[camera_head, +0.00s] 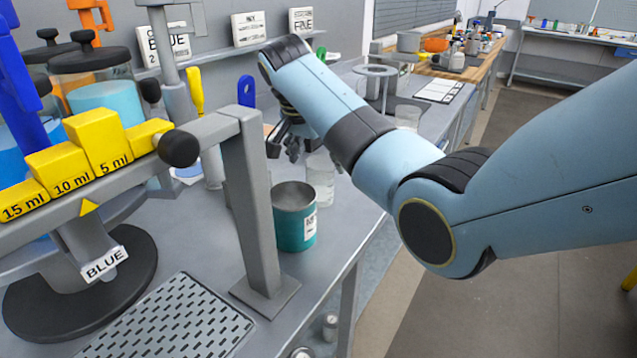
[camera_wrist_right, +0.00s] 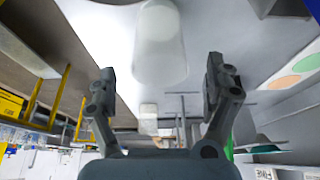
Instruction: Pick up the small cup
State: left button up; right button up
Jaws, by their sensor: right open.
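A clear, small cup (camera_head: 320,180) stands on the grey bench, just behind a teal can (camera_head: 295,217). My right gripper (camera_head: 291,147) is above and slightly left of this cup, and my arm partly hides the area. In the right wrist view a translucent cup (camera_wrist_right: 160,45) shows beyond and between the spread fingertips of the right gripper (camera_wrist_right: 163,78). The fingers are open, with nothing between them. Another clear cup (camera_head: 408,117) stands farther back on the bench, right of my forearm. My left gripper is not in view.
A grey stand with yellow blocks (camera_head: 80,160) labelled 5, 10 and 15 ml fills the left front. A perforated tray (camera_head: 170,322) lies below it. A ring stand (camera_head: 376,72) is farther back. The bench edge drops to the floor at right.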

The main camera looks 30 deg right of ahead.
jog(key=shift+w+d+f, duration=0.15)
jog(key=shift+f, duration=0.25)
jog(key=shift+w+d+f, duration=0.1)
jog(key=shift+f, duration=0.2)
jog(key=x, duration=0.3)
jog(key=shift+d+f, duration=0.25)
jog(key=shift+f, duration=0.05)
jog(key=shift+d+f, duration=0.15)
jog(key=shift+f, duration=0.3)
jog(key=shift+c, duration=0.3)
jog(key=c, duration=0.4)
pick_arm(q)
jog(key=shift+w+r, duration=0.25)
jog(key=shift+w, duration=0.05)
pick_arm(e)
jog(key=c, duration=0.8)
